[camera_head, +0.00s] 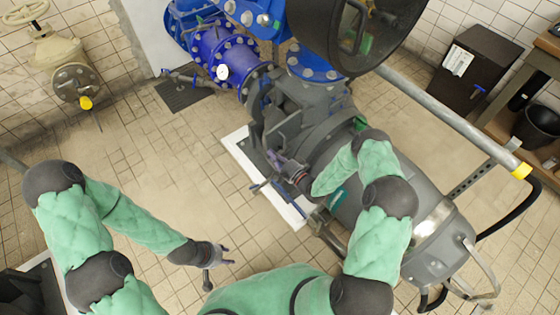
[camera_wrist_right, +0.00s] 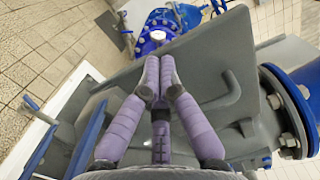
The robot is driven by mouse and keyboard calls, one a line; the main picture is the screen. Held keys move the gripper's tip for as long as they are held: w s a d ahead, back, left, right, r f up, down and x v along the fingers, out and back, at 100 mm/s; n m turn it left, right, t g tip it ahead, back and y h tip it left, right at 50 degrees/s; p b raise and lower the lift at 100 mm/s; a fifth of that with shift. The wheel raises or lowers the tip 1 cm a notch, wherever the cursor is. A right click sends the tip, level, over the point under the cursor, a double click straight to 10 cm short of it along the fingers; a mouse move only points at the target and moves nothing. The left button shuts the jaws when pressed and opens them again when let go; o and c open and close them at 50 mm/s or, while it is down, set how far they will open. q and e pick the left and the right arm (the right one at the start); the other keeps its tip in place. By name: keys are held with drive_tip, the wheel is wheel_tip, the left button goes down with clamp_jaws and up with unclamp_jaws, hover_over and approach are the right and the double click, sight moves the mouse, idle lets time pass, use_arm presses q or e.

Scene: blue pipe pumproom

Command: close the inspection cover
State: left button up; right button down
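The inspection cover looks to be the flat grey plate (camera_wrist_right: 215,62) with a bar handle (camera_wrist_right: 229,86) that fills the middle of the right wrist view. It appears swung out from the grey pump housing; the opening is not clearly visible. In the head view the plate (camera_head: 287,132) is small and partly hidden near my right gripper. My right gripper (camera_head: 276,158) has its purple fingers (camera_wrist_right: 159,62) together in front of the plate, left of the handle, with nothing seen between them. Whether they touch the plate is unclear. My left gripper (camera_head: 228,256) is open and empty over the floor.
The grey pump (camera_head: 430,205) lies under my right arm, joined to blue flanged pipes (camera_head: 230,60). A white plinth edge (camera_head: 238,150) and blue rails (camera_head: 288,203) lie below the right gripper. A grey pole (camera_head: 440,112) crosses at right.

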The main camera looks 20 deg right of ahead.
drive_tip(key=shift+w+a, duration=0.15)
drive_tip(key=shift+w, duration=0.1)
drive_tip(key=shift+w, duration=0.1)
